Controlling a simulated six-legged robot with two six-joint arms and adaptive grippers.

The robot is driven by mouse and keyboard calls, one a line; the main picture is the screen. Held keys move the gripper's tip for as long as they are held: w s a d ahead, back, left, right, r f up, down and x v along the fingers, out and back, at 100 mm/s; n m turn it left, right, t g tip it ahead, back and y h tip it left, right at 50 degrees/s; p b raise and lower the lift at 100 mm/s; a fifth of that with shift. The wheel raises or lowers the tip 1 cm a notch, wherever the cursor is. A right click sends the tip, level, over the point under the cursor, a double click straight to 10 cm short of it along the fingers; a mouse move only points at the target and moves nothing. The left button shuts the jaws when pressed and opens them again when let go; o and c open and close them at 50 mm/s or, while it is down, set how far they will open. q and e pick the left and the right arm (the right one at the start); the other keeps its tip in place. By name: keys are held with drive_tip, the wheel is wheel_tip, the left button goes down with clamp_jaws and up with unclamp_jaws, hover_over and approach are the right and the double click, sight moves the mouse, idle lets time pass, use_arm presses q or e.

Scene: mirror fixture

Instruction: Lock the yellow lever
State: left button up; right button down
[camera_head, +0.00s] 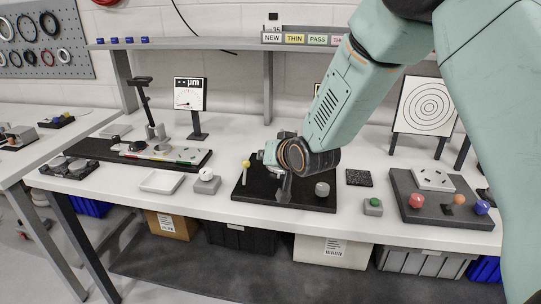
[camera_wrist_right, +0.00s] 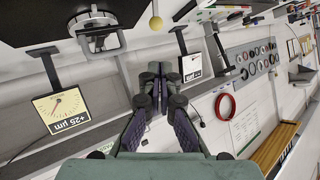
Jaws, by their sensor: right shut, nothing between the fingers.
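The yellow lever (camera_head: 246,164) shows as a yellow ball on a thin upright stalk at the left of the black base plate (camera_head: 316,205). Its yellow ball also shows near the top of the right wrist view (camera_wrist_right: 156,23). My right gripper (camera_head: 264,154) is over the plate, just right of the lever in the picture, and hides part of the fixture. Its fingers (camera_wrist_right: 160,82) are together and empty, apart from the yellow ball. My left gripper is not in view.
A grey cylinder (camera_head: 322,189) stands on the plate. A grey block with a white button (camera_head: 207,175) and a white tray (camera_head: 162,182) lie to the left. A dial stand (camera_head: 190,100) is behind. A board with colored balls (camera_head: 445,215) lies to the right.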

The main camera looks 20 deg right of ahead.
drive_tip(key=v, duration=0.2)
drive_tip(key=shift+s+d+r, duration=0.1)
drive_tip(key=shift+s+r, duration=0.15)
drive_tip(key=shift+s, duration=0.1)
drive_tip(key=s+a+f+n+g+b, duration=0.1)
drive_tip(key=s+f+g+b, duration=0.15)
drive_tip(key=s+f, duration=0.7)
drive_tip(key=s+f+n+g+b, duration=0.1)
drive_tip(key=s+f+g+b, duration=0.15)
drive_tip(key=s+f, duration=0.75)
drive_tip(key=s+f+n+g+b, duration=0.1)
drive_tip(key=s+f+g+b, duration=0.4)
drive_tip(key=s+f, duration=1.6)
drive_tip(key=s+a+g, duration=0.1)
drive_tip(key=s+g, duration=0.1)
drive_tip(key=shift+s+f+h+b, duration=0.35)
drive_tip(key=shift+f+h, duration=0.05)
